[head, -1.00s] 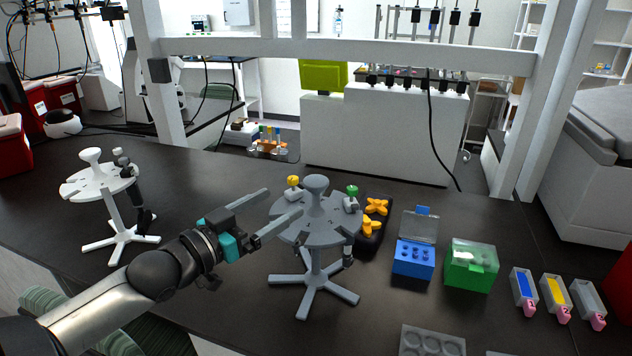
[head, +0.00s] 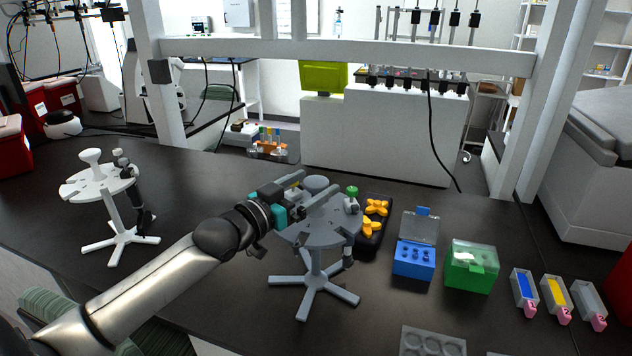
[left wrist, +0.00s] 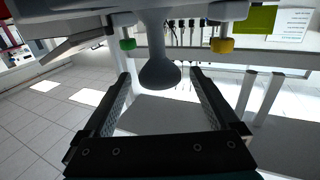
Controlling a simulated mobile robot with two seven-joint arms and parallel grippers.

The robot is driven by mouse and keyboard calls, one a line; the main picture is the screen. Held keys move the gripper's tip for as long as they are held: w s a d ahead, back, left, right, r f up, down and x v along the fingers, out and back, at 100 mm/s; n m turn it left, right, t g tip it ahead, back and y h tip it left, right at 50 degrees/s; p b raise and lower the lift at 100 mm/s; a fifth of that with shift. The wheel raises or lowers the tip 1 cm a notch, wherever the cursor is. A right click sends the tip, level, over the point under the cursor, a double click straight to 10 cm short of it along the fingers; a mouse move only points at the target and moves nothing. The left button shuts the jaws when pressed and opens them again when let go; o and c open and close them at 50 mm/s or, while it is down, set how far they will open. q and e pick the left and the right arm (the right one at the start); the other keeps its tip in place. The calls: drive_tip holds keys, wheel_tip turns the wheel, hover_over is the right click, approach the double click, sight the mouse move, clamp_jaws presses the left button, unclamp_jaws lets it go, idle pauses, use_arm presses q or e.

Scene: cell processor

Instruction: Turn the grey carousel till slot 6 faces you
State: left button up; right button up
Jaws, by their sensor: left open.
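The grey carousel (head: 318,234) stands upright on a cross-shaped foot, with a round knob (head: 316,182) at its top centre. A green-capped item (head: 352,196) sits on its right rim. My left gripper (head: 318,184) is open at the height of the knob, partly covering the carousel's back left. In the left wrist view the knob (left wrist: 158,72) shows between the fingertips of the open left gripper (left wrist: 159,76), with a gap on both sides. The green cap (left wrist: 127,44) and a yellow cap (left wrist: 222,45) also show there. I cannot read slot numbers. My right gripper is not in view.
A white carousel (head: 100,183) stands at the left. Close right of the grey carousel is a black tray (head: 369,243) with orange pieces, then a blue box (head: 412,262) and a green box (head: 470,268). The bench between the carousels is mostly clear.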

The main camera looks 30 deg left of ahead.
use_arm(q)
drive_tip(key=shift+w+d, duration=0.15)
drive_tip(key=shift+w, duration=0.7)
clamp_jaws()
idle(0.3)
